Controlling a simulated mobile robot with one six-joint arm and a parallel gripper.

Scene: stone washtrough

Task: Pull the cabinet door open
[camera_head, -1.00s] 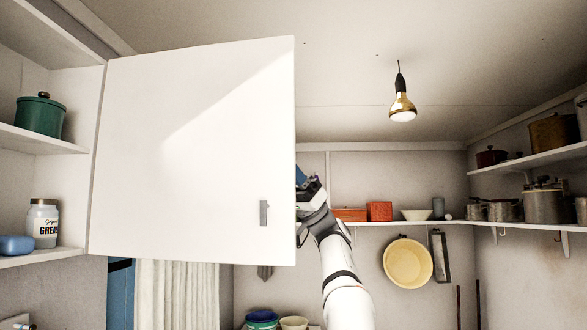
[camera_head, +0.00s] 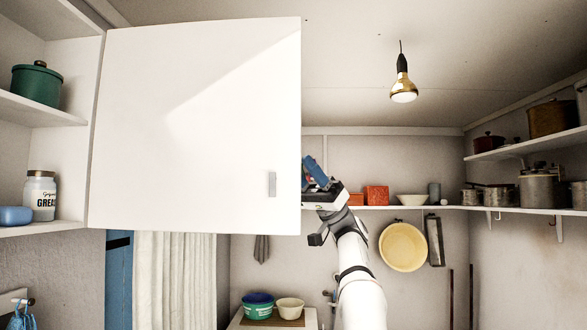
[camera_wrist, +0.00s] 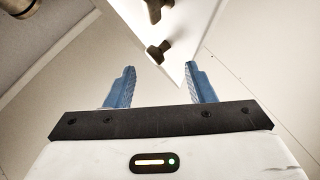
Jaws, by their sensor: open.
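The white cabinet door (camera_head: 190,120) fills the left middle of the head view, its left side along the shelf unit. A grey handle (camera_head: 272,184) sits near its lower right corner. I see no contact.
Shelves at left hold a green pot (camera_head: 36,84), a grease jar (camera_head: 40,196) and a blue object (camera_head: 14,215). A bulb (camera_head: 403,88) hangs at upper right. Pots line the right shelves. A yellow basin (camera_head: 403,247) hangs on the back wall.

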